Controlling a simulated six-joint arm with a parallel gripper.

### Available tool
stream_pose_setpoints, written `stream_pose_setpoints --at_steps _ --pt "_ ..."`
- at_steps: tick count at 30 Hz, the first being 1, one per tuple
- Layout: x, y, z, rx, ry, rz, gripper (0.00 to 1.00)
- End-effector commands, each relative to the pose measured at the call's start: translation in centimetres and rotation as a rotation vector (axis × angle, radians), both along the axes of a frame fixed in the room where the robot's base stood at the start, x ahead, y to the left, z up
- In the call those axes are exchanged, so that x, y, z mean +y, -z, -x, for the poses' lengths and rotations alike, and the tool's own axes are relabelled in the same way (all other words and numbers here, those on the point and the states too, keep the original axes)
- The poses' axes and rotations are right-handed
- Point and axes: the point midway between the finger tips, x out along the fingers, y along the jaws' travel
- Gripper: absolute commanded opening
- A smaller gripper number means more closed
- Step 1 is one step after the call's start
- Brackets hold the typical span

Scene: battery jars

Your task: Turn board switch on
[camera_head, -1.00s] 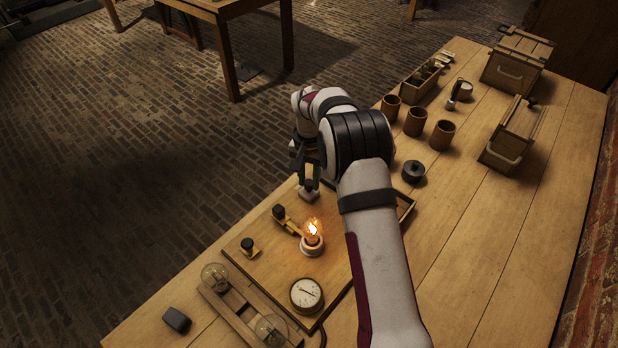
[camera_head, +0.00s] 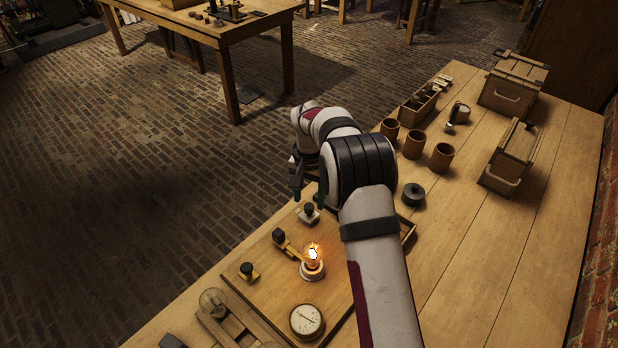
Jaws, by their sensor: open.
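The wooden board (camera_head: 265,290) lies on the near bench. At its far corner a small dark-knobbed fitting on a pale base (camera_head: 309,214) looks like the board switch; its exact lever position is too small to tell. My gripper (camera_head: 308,193) is open and empty just above this fitting, apart from it. A lit bulb (camera_head: 313,256) glows orange in a white socket on the board. A brass piece with a black knob (camera_head: 280,236) is beside it, and another black-knobbed brass piece (camera_head: 248,271) sits nearer the left edge.
A round dial gauge (camera_head: 307,320) sits on the board's near side. Brown jars (camera_head: 414,144), a black round lid (camera_head: 413,194) and wooden boxes (camera_head: 513,85) stand behind. The bench's right side is clear.

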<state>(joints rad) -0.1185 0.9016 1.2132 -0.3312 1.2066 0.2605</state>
Motion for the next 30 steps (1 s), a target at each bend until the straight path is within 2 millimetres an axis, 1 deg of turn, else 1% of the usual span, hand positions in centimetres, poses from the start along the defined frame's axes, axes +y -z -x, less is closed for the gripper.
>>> stream_pose_setpoints --at_steps 1,6,9,12,15,18,30 --pt "0.0 -1.5 -0.1 -0.007 0.0 0.0 0.62" --pt "0.0 -7.2 -0.1 -0.007 0.0 -0.001 0.62" --pt "0.0 -9.9 -0.1 -0.005 0.0 0.001 0.62" --pt "0.0 -12.0 -0.1 -0.005 -0.001 0.001 0.62" --pt "0.0 -13.1 0.0 -0.002 0.0 0.0 0.62" --pt "0.0 -13.5 0.0 -0.001 0.0 0.0 0.62" --pt "0.0 -13.6 0.1 -0.001 0.0 0.0 0.62"
